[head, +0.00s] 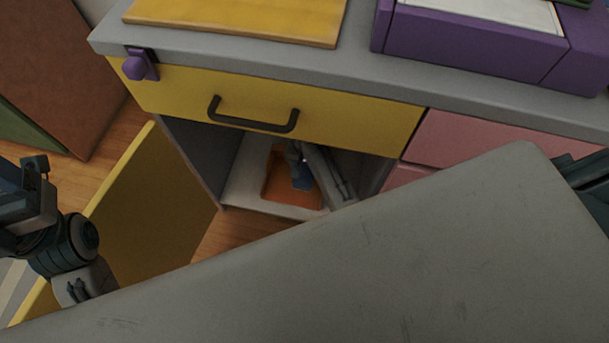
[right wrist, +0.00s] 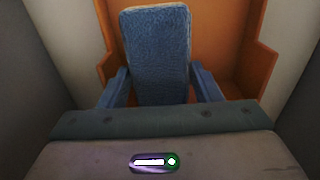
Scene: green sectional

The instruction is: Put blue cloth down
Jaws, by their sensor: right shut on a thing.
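The blue cloth (right wrist: 158,55) is held upright between the two blue-grey fingers of my right gripper (right wrist: 162,88) in the right wrist view. My right gripper (head: 303,178) also shows in the head view, small and partly hidden, inside the open lower cabinet. Its jaws are shut on the cloth. An orange tray (head: 277,180) lies on the cabinet's pale floor under and around the gripper. Its orange wall (right wrist: 250,55) rises behind the cloth in the wrist view. I cannot tell whether the cloth touches the tray. Only links of my left arm show at the left edge.
The yellow cabinet door (head: 145,205) stands open at the left. A closed yellow drawer (head: 270,100) is above the opening. A grey counter (head: 365,65) carries a yellow board (head: 240,15) and a purple box (head: 460,45). Cabinet walls close in on both sides of my right gripper.

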